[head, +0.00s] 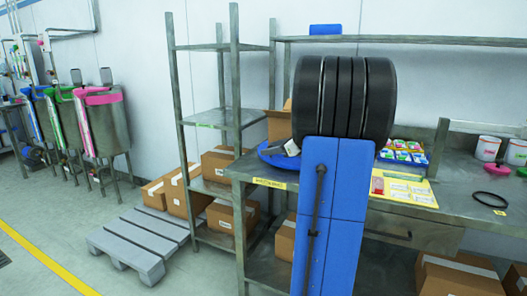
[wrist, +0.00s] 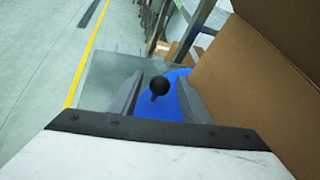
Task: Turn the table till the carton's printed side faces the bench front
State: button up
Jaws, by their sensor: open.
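The blue turntable (head: 271,154) lies on the left end of the bench, mostly hidden by my arm in the head view. It also shows in the wrist view (wrist: 178,104), with a black ball knob (wrist: 159,86) standing at its edge. The brown carton (head: 279,124) stands on it, with only its left part visible in the head view. In the wrist view the carton (wrist: 255,75) fills the right side, its visible faces plain; no print shows. My gripper (wrist: 158,92) is open, its fingers on either side of the knob in the picture. I cannot tell whether they touch it.
The metal bench (head: 470,205) holds a yellow tray (head: 408,188), a blue tray of packets (head: 403,152), white tubs (head: 487,148) and a black ring (head: 489,199). A shelf rack (head: 212,118) with cartons stands left of the bench. A grey pallet (head: 140,243) lies on the floor.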

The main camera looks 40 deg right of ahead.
jog(key=shift+x, duration=2.35)
grip_shut()
